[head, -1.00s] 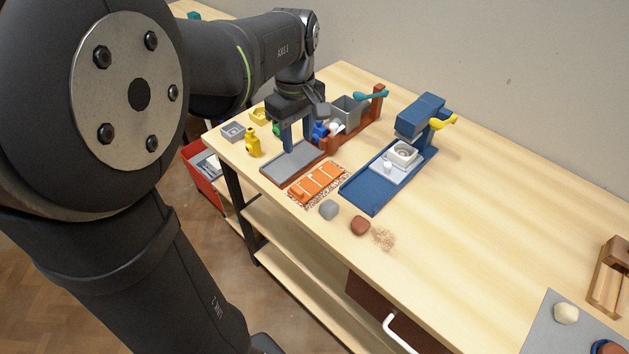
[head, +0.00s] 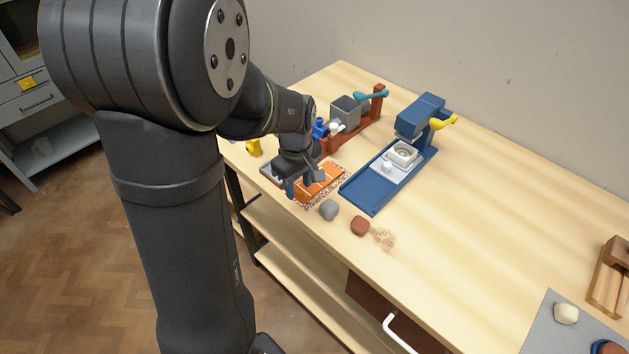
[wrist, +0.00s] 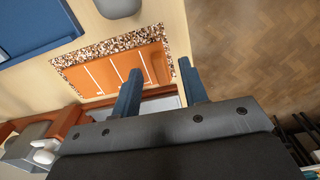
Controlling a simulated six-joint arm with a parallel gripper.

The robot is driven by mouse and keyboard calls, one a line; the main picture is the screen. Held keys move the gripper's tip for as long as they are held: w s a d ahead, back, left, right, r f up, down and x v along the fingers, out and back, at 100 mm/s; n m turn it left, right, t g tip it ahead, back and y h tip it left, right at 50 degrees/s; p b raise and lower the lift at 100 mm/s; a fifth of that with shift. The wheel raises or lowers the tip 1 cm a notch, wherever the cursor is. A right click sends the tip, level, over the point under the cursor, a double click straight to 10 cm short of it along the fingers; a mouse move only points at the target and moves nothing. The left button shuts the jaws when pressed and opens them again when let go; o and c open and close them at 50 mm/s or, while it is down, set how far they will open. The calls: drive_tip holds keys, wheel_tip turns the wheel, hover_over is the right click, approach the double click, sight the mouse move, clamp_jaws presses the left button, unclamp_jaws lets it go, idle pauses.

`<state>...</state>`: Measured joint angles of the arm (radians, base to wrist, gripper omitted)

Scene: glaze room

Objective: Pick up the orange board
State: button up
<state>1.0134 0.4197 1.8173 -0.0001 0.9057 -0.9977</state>
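The orange board (head: 326,178) lies flat on a speckled brown-and-white mat (head: 338,188) near the table's front edge. It also shows in the wrist view (wrist: 112,72), with thin white lines across it. My gripper (head: 304,190) is low at the board's front end and hides part of it in the head view. In the wrist view my gripper (wrist: 160,68) is open, its two blue fingers apart with nothing held between them. The left finger overlaps the board and the right one shows beside its right end. Whether either touches it I cannot tell.
A rust-brown stand with a teal handle (head: 370,95) is behind the gripper. A blue press with a tray (head: 372,195) stands right of the board. A grey lump (head: 329,209) and a brown lump (head: 360,225) lie nearby. The table's right middle is clear.

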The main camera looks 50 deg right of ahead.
drive_tip(key=shift+f, duration=0.85)
drive_tip(key=shift+c, duration=0.4)
clamp_jaws()
